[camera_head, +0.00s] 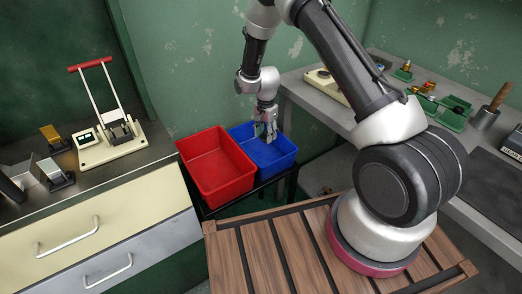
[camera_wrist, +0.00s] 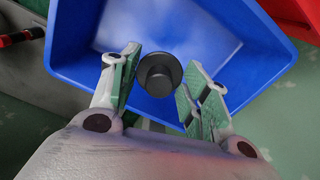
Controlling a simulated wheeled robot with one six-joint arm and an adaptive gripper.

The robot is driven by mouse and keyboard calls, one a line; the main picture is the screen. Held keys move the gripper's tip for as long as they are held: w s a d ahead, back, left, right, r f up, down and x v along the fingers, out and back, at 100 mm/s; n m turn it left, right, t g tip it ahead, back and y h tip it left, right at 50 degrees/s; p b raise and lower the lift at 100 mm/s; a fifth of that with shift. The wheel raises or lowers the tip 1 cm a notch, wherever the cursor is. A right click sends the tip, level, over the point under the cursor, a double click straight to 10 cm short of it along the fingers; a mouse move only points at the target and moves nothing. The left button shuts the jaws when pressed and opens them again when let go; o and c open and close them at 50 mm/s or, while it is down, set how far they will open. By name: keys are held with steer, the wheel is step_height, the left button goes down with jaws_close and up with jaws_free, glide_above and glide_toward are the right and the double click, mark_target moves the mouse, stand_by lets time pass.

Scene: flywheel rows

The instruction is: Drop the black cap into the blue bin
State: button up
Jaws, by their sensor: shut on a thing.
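The black cap (camera_wrist: 160,74) is round with a raised middle and sits between the green-padded fingers of my gripper (camera_wrist: 160,85) in the wrist view. My gripper is shut on it. The blue bin (camera_wrist: 85,62) lies beyond the cap, and its floor shows around the cap. In the head view my gripper (camera_head: 265,134) points down over the blue bin (camera_head: 284,160), with the fingertips near the level of its rim. The cap cannot be made out in the head view. The bin's floor is partly hidden there.
A red bin (camera_head: 217,172) stands directly left of the blue one on a dark stand. A bench with a white press (camera_head: 109,140) is at left. A grey table (camera_head: 310,88) with green trays is at right. My slatted wooden deck is in front.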

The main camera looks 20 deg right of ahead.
steer(key=o, duration=1.2)
steer(key=shift+c, duration=0.2)
step_height(320, 180, up, 12)
